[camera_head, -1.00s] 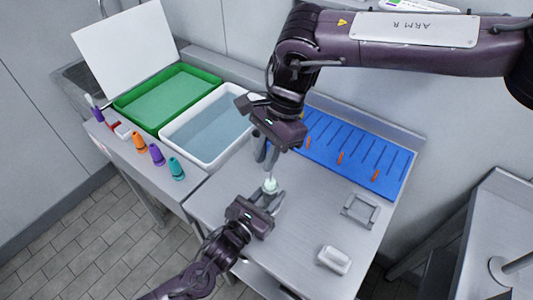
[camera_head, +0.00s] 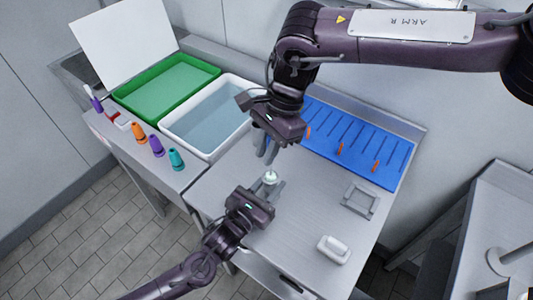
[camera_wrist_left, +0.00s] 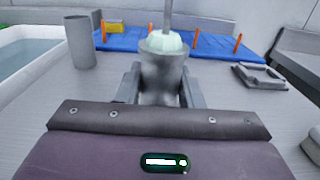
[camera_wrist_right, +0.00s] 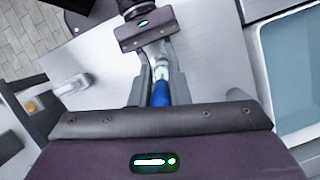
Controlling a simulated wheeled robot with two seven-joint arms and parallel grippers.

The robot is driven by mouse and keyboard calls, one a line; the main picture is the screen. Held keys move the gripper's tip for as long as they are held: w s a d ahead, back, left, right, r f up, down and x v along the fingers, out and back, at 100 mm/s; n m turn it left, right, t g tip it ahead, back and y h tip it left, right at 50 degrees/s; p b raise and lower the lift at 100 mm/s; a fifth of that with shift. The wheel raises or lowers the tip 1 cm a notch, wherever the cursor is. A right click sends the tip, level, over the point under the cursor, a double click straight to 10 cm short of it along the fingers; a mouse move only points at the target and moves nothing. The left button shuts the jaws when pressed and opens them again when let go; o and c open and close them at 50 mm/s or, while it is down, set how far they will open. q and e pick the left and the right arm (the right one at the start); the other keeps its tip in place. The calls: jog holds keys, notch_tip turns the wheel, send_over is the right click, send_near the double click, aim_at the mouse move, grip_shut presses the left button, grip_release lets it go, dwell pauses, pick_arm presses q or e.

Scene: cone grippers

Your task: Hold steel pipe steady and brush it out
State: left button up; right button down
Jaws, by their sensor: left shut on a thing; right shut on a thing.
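My left gripper (camera_head: 268,191) is shut on the steel pipe. The pipe is a grey, upright, tapered tube (camera_wrist_left: 161,84) between its fingers in the left wrist view. My right gripper (camera_head: 268,148) is above it, shut on the brush's blue handle (camera_wrist_right: 160,93). The brush's thin grey shaft (camera_wrist_left: 168,16) runs down to pale green-white bristles (camera_wrist_left: 165,43) at the pipe's mouth. The bristles also show in the head view (camera_head: 270,177). How deep the brush reaches inside the pipe is hidden.
A grey cylinder (camera_wrist_left: 80,42) stands on the table behind left. A blue mat with orange pegs (camera_head: 365,150) lies at the back. A water basin (camera_head: 205,122) and green tray (camera_head: 165,90) are left. A grey frame (camera_head: 361,200) and white block (camera_head: 333,249) sit right.

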notch_tip(320, 180, up, 2)
jog(key=shift+r, duration=0.1)
jog(key=shift+f, duration=2.5)
jog(key=shift+r, duration=2.45)
jog(key=shift+f, duration=2.5)
jog(key=shift+r, duration=2.55)
notch_tip(320, 180, up, 8)
jog(key=shift+f, duration=0.25)
pick_arm(q)
jog(key=o, duration=1.4)
